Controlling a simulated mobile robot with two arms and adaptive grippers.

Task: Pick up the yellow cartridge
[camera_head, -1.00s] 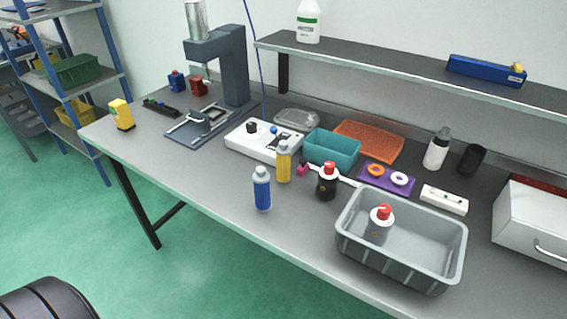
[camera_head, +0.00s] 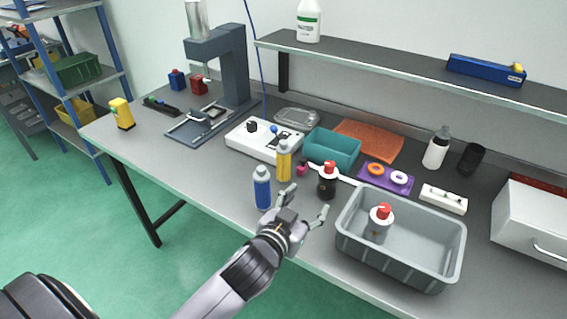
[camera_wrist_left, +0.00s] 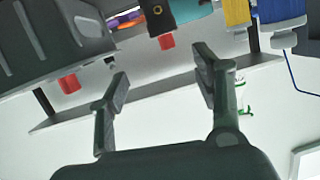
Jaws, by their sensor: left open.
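The yellow cartridge (camera_head: 284,165) is a yellow cylinder with a grey cap. It stands upright on the bench, behind and right of a blue bottle of like shape. Its yellow body also shows upside down at the top of the left wrist view (camera_wrist_left: 237,12). My left gripper (camera_head: 307,200) is open and empty at the bench's front side, in front and to the right of the cartridge and apart from it. Its two spread fingers (camera_wrist_left: 160,66) show with nothing between them in the left wrist view. My right gripper is not in view.
The blue bottle (camera_head: 262,189) stands close to the cartridge. A black bottle with a red cap (camera_head: 327,183) stands right of it. A white control box (camera_head: 250,144) and a teal bin (camera_head: 335,160) lie behind. A grey crate (camera_head: 440,278) stands right of my gripper.

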